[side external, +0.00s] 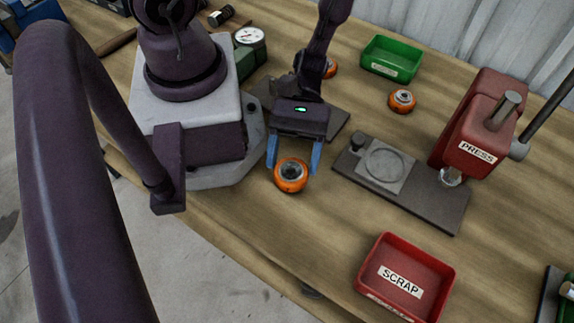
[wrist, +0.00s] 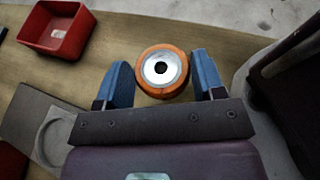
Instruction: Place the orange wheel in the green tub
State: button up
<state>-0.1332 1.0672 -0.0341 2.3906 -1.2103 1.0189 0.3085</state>
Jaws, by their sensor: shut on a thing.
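An orange wheel (side external: 291,175) with a pale hub is between the blue fingers of my gripper (side external: 293,166), near the bench's front edge. The wrist view shows the same wheel (wrist: 162,71) between the two fingertips (wrist: 165,80), which are shut on it. I cannot tell whether the wheel still touches the bench. The green tub (side external: 391,59) stands at the back of the bench and looks empty. A second orange wheel (side external: 402,101) lies in front of the tub. Another orange wheel (side external: 330,68) is partly hidden behind my arm.
A red press (side external: 470,125) on a dark base plate (side external: 432,205) stands to the right of my gripper. A red scrap bin (side external: 405,280) sits at the front right, and the wrist view shows it too (wrist: 56,30). A round gauge (side external: 249,37) is behind my base.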

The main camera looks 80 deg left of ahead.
aim_at(292, 171)
jog(key=shift+f, duration=2)
jog(key=o, duration=1.1)
jog(key=shift+f, duration=0.1)
